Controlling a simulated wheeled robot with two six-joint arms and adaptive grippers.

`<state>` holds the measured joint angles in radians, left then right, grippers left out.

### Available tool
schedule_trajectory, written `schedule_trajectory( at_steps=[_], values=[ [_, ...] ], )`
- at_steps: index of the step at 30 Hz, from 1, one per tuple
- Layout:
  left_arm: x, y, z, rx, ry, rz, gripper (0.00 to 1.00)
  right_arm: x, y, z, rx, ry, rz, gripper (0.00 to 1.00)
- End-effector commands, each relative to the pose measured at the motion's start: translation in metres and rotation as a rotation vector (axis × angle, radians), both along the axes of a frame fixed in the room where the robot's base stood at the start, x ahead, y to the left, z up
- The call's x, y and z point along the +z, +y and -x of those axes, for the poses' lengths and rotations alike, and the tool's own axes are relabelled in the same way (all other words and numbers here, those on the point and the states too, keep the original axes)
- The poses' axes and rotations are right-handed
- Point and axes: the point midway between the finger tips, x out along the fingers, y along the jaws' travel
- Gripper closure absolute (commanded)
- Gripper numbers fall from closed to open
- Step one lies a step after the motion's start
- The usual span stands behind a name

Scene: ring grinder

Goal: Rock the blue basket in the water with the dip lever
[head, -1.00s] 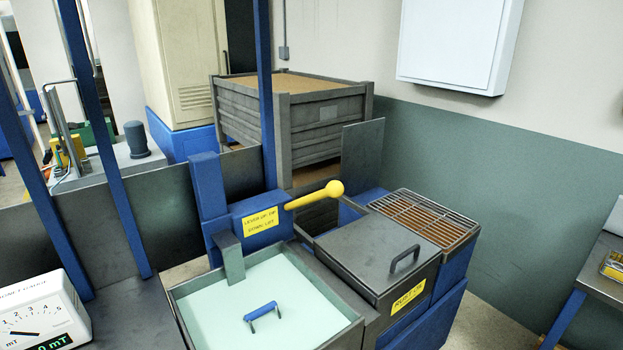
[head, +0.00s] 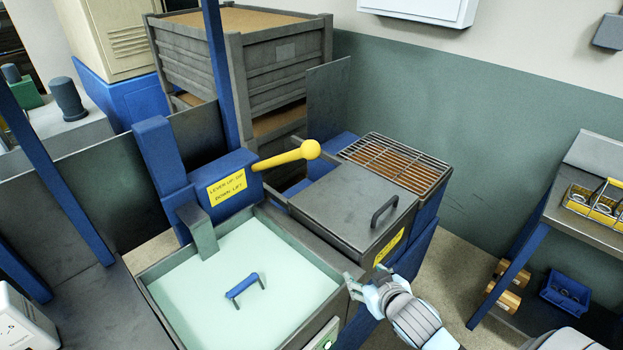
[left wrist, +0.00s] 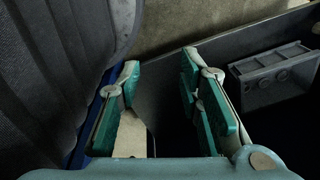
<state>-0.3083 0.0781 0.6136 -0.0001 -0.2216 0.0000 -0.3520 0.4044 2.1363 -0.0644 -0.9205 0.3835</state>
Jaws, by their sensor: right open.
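The water tank (head: 150,290) holds pale green water. The blue handle of the basket (head: 245,285) shows above the water, and the rest of the basket is hidden beneath it. The yellow dip lever (head: 285,158) sticks out to the right from a blue housing, its round knob at the end raised slightly. My right gripper (head: 364,284) is open and empty at the tank's right edge, in front of the lidded box and well below the lever knob. My left gripper (left wrist: 160,108) shows only in the left wrist view, with fingers apart and nothing between them.
A lidded grey box (head: 350,205) with a dark handle stands right of the tank, with a wire grate (head: 397,163) behind it. A yellow basket of rings (head: 597,202) sits on the right bench. A grey bin (left wrist: 275,75) shows in the left wrist view.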

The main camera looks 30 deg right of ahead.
Motion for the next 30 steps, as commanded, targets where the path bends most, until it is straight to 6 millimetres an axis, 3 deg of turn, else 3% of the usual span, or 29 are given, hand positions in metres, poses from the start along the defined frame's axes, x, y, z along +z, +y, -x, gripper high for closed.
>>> schedule_trajectory(
  at_steps=[1,4,6,9,14,24,30],
  values=[
    [0.001,0.000,-0.001,0.000,-0.002,0.000,0.67,0.049,-0.004,-0.026,0.022,-0.142,0.003,0.42],
    [0.002,0.001,-0.006,-0.001,-0.009,-0.001,0.67,0.143,0.003,-0.062,0.099,-0.416,-0.034,0.42],
    [0.003,0.001,-0.010,-0.001,-0.017,-0.001,0.67,0.192,0.013,-0.073,0.162,-0.549,-0.065,0.42],
    [0.004,0.001,-0.014,-0.001,-0.025,0.000,0.67,0.229,0.024,-0.078,0.221,-0.645,-0.095,0.42],
    [0.004,0.001,-0.014,-0.001,-0.024,0.000,0.67,0.236,0.027,-0.100,0.225,-0.667,-0.110,0.42],
    [0.004,0.001,-0.009,-0.001,-0.015,-0.002,0.67,0.236,0.034,-0.193,0.228,-0.663,-0.112,0.42],
    [0.003,0.001,-0.009,-0.001,-0.016,-0.002,0.67,0.234,0.035,-0.218,0.229,-0.659,-0.106,0.42]
  ],
)
